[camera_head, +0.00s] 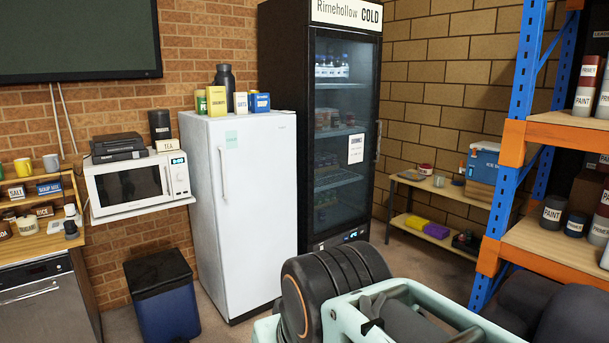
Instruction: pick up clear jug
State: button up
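I cannot make out a clear jug anywhere in the head view. Parts of my own body fill the bottom centre and right of the picture, and no gripper fingers show among them. The floor behind these parts is hidden. The inside of the glass-doored fridge (338,150) is dim, with bottles and packs on its shelves, and none of them can be told as a jug.
A white fridge (245,200) stands beside a blue bin (163,300). A microwave (135,184) sits on a wall shelf. A low bench (450,191) holds a blue cooler (483,165). An orange-and-blue rack (515,140) holds paint tins at right. Some floor between is clear.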

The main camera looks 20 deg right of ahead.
aim_at(439, 178)
jog(key=z, duration=1.65)
jog(key=i+j+u, duration=0.5)
jog(key=u, duration=0.2)
jog(key=i+j+u, duration=0.2)
jog(key=u, duration=0.2)
jog(key=i+j+u, duration=0.25)
jog(key=i, duration=0.25)
jog(key=i+u, duration=0.25)
jog(key=i, duration=0.25)
jog(key=i+l+z, duration=0.1)
jog(key=i+z, duration=0.7)
jog(key=z, duration=0.15)
jog(key=i+z, duration=0.2)
jog(key=z, duration=0.15)
jog(key=i+z, duration=0.5)
jog(key=z, duration=0.15)
jog(key=i+z, duration=0.45)
jog(key=i, duration=0.6)
